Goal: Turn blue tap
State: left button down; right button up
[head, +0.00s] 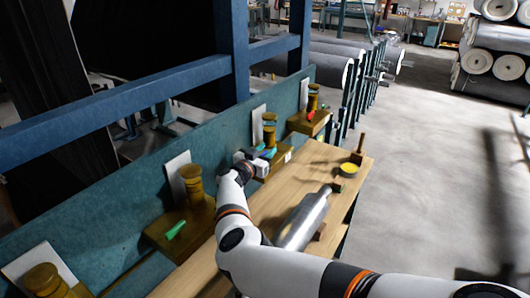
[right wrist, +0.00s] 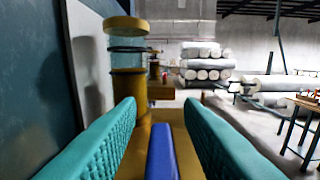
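The blue tap handle (right wrist: 161,152) shows in the right wrist view, low and central, between my right gripper's two teal fingers. There is a visible gap on each side of it. My right gripper (head: 265,154) is open around the handle, at the middle tap on the wall in the head view. The tap's brass and glass body (right wrist: 128,70) stands upright just beyond the left finger. In the head view the gripper mostly covers the blue handle. My left gripper is not in view.
A green tap handle (head: 176,230) is nearer on the wall, and a red one (head: 310,115) farther. On the wooden bench (head: 268,205) lie a metal cylinder (head: 303,222) and a yellow bowl (head: 348,169). Grey rolls (head: 494,64) are stacked far right. The floor to the right is mostly clear.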

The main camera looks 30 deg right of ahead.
aim_at(265, 151)
notch_tip(265, 151, up, 10)
jog(key=shift+f+b, duration=0.1)
jog(key=shift+b, duration=0.2)
dwell(0.3)
dwell(0.4)
